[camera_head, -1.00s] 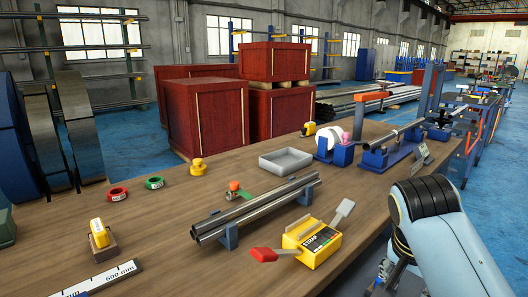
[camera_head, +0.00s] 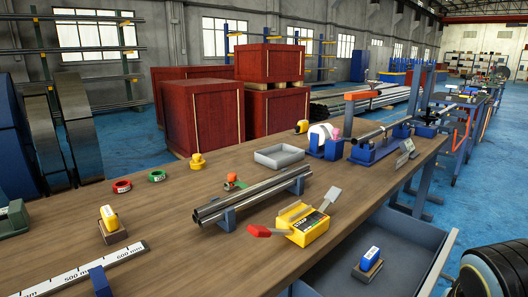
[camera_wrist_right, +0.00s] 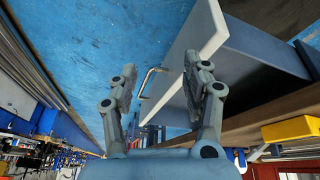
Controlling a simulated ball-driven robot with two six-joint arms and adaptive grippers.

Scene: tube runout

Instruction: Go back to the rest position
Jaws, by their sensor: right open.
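My right arm (camera_head: 492,272) shows only as a black and blue link at the lower right corner of the head view. My right gripper (camera_wrist_right: 160,75) is in the wrist view, with its two grey fingers apart and nothing held between them. Beyond the fingers is a metal drawer handle (camera_wrist_right: 148,82) on the pale drawer front (camera_wrist_right: 205,35). The fingers appear clear of the handle, though one overlaps the drawer front in the picture. My left gripper is not in view.
An open grey drawer (camera_head: 330,277) juts from the bench front, with a blue-and-white item (camera_head: 369,262) inside. Blue floor is beyond.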

